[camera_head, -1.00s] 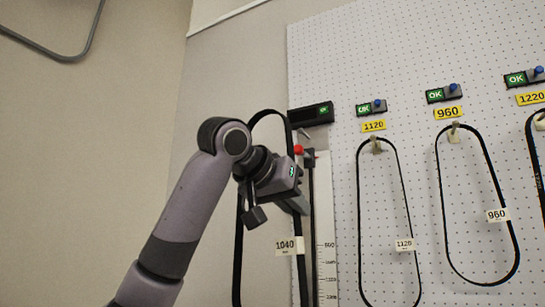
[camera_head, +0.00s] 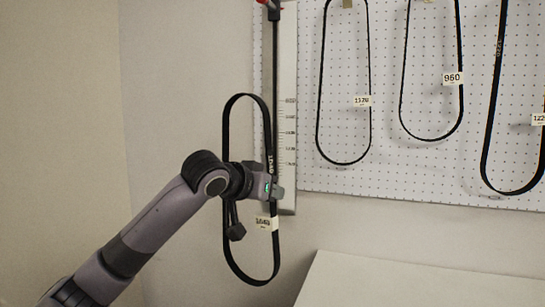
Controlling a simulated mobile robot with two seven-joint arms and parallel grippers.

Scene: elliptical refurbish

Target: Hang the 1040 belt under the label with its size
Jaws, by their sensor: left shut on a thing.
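A black belt loop (camera_head: 226,126) hangs upright from my left gripper (camera_head: 274,190). The gripper is shut on the belt's right strand, near mid height. A white tag (camera_head: 266,223) hangs on the belt just below the gripper; its print is blurred now but read 1040 in the earlier picture. The belt is in front of the bare wall and the measuring scale (camera_head: 287,130). The yellow size labels are above the picture. My right gripper is not in view.
Other belts hang on the white pegboard (camera_head: 390,185): one with a blurred tag (camera_head: 361,101), one tagged 960 (camera_head: 453,78), and one at the right edge (camera_head: 500,110). A pale surface (camera_head: 400,280) lies at the lower right. Bare wall lies left.

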